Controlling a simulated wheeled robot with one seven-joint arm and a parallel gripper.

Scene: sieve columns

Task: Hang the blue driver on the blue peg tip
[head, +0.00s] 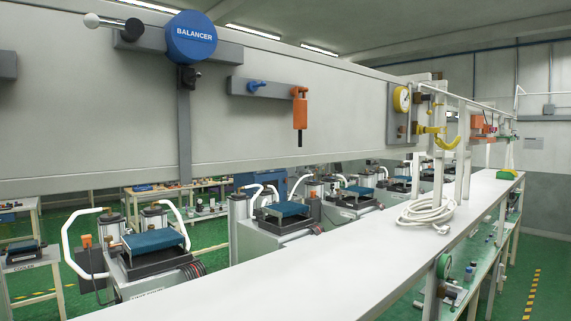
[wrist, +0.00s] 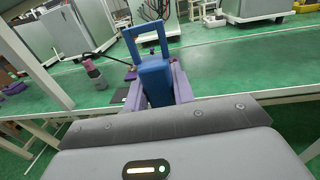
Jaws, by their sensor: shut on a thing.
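The blue driver (wrist: 155,80) is in the wrist view, with a thick blue body and an open square blue loop at its top. My gripper (wrist: 158,84) is shut on it, with purple fingers on either side of the body. The lower end of the driver is hidden behind my grey wrist housing. In the head view, the blue peg (head: 256,86) sticks out from a grey bar (head: 240,84) on the beam and is bare. Neither my gripper nor the blue driver shows in the head view.
An orange driver (head: 300,116) hangs at the right end of the same bar. A blue balancer (head: 191,37) with a grey strip below it is to the left. The long white bench top (head: 330,262) is mostly clear, with a coiled white cable (head: 425,212) on it.

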